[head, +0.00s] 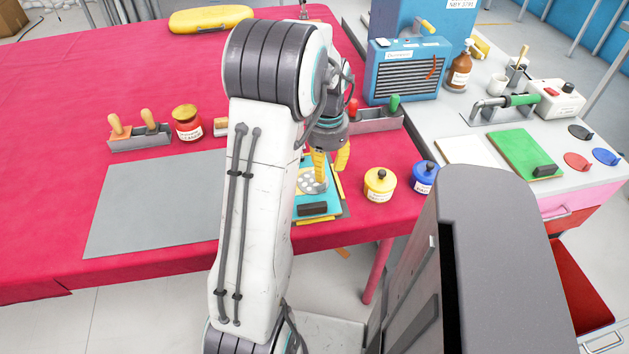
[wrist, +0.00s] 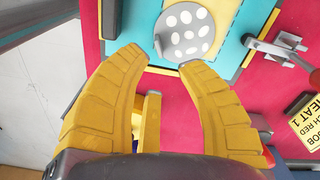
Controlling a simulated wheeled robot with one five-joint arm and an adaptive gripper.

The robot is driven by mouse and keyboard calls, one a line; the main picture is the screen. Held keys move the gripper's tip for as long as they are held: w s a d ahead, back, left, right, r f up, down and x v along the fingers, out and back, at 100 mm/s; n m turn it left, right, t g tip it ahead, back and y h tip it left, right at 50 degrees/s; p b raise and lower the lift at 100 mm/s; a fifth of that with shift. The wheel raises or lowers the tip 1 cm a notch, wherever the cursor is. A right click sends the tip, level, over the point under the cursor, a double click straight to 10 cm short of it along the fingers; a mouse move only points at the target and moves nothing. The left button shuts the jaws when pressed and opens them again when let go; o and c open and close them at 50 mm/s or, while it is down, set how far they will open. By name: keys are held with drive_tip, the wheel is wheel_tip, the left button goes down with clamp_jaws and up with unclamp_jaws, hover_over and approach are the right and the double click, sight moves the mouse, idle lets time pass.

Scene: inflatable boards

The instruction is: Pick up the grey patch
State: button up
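The grey patch (head: 308,184) is a round grey disc with several white dots, lying on a teal board (head: 318,200) near the table's front edge. In the wrist view the grey patch (wrist: 185,34) lies just beyond my fingertips, with a small grey tab at its near left edge. My gripper (head: 331,174) points down over the board, its yellow fingers apart. In the wrist view my gripper (wrist: 163,62) is open with nothing between the tips. The tab appears near the gap; I cannot tell the height above it. My arm hides part of the board in the head view.
Yellow (head: 380,184) and blue (head: 424,176) pots stand right of the board. A metal clamp (wrist: 280,48) sits beside it. Black (head: 580,131), red (head: 577,161) and blue (head: 606,156) patches lie on the side bench. A grey mat (head: 150,205) lies left, bare.

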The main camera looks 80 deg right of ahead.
sight(325, 182)
drive_tip(key=shift+f+p, duration=1.15)
drive_tip(key=shift+f, duration=0.1)
drive_tip(key=shift+f+p, duration=0.7)
drive_tip(key=shift+f, duration=0.85)
drive_tip(key=shift+o, duration=0.2)
clamp_jaws()
